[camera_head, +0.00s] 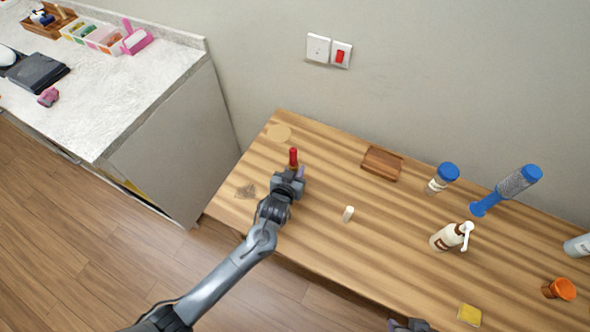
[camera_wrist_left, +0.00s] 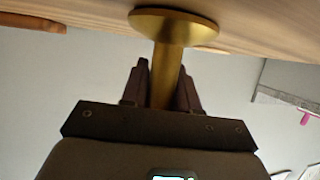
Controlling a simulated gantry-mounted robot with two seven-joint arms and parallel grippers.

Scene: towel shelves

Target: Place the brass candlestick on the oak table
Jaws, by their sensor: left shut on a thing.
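My left gripper (camera_head: 290,178) is over the left part of the oak table (camera_head: 330,240). In the left wrist view, its fingers are shut around the stem of the brass candlestick (camera_wrist_left: 168,58). The candlestick's round, flat foot is toward the table's wood surface (camera_wrist_left: 265,22); I cannot tell whether it touches. In the head view, the gripper hides most of the candlestick, and a red upright piece (camera_head: 293,156) shows just beyond the fingers. A dark grey part at the bottom edge looks like my right gripper (camera_head: 410,325); its fingers are not clear.
A round tan disc (camera_head: 279,133), a wooden tray (camera_head: 382,164), a small white cylinder (camera_head: 347,214), a pump bottle (camera_head: 450,237), a blue-lidded jar (camera_head: 442,178) and a blue-ended bottle (camera_head: 508,188) are on the table. A pale counter (camera_head: 130,90) stands at left.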

